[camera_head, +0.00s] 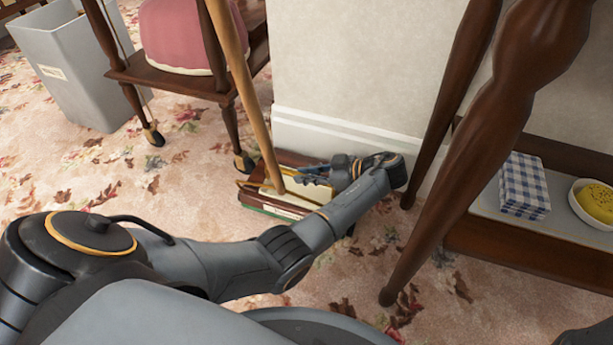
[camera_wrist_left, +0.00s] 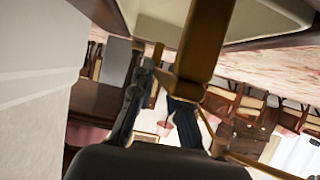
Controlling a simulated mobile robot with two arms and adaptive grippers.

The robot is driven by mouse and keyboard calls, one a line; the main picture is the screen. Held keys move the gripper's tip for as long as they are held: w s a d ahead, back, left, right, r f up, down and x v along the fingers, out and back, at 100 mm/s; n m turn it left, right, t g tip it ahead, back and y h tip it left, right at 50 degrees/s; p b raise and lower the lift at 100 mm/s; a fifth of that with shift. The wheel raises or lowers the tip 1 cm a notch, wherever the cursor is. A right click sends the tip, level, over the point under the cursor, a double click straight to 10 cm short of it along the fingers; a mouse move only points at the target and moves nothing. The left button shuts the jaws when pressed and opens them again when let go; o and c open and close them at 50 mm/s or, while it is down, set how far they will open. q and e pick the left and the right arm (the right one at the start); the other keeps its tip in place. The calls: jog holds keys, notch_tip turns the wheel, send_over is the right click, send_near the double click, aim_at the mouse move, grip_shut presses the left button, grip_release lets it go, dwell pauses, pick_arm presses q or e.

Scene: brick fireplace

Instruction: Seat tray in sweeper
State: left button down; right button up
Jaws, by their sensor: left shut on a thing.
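The sweeper (camera_head: 252,199) stands on the carpet against the white skirting board, a dark red-brown body with a wooden handle (camera_head: 243,85) leaning up to the left. A cream tray (camera_head: 315,193) shows in its top, partly hidden by the handle and my arm. I cannot tell how deep it sits. My right gripper is not seen.
A dark wooden table leg (camera_head: 440,180) stands close right of my left arm. A low shelf (camera_head: 485,238) there holds a checked cloth (camera_head: 524,186) and a yellow thing in a bowl (camera_head: 594,203). A grey bin (camera_head: 75,70) and a pink cushion (camera_head: 180,38) are at the left.

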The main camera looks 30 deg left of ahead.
pick_arm(q)
jog(key=c, duration=1.3)
grip_release()
jog(key=shift+f, duration=0.1)
jog(key=p+v, duration=0.3)
jog(key=v, duration=0.3)
jog(key=shift+d+r, duration=0.2)
jog(key=shift+r, duration=0.05)
jog(key=shift+w+d+r, duration=0.15)
jog(key=shift+d, duration=0.35)
